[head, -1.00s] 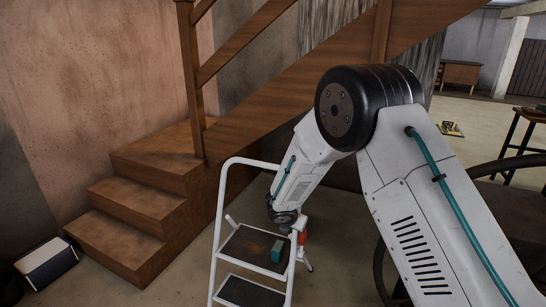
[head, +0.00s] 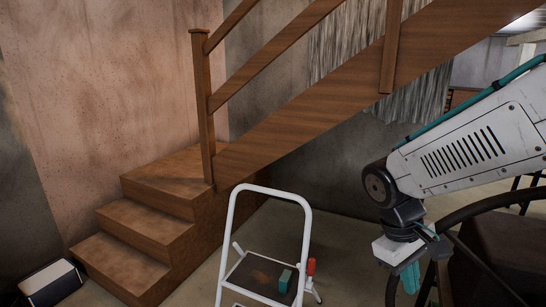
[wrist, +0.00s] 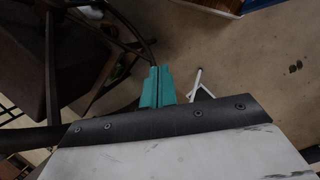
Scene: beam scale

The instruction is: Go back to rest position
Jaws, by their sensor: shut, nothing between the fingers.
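My gripper (head: 408,282) hangs at the right of the head view, its teal fingers pointing down, to the right of the step stool and apart from it. In the wrist view its teal fingers (wrist: 157,74) lie together with nothing between them. A white-framed step stool (head: 306,235) with a dark top step stands at the bottom middle of the head view. A small teal block (head: 285,281) stands on the top step. A red-topped thing (head: 311,267) shows at the stool's right side.
Wooden stairs (head: 150,236) rise behind the stool. A dark chair-like thing with a curved frame (head: 452,262) stands close beside my gripper, and also shows in the wrist view (wrist: 75,65). A dark and white box (head: 50,284) lies on the floor at left.

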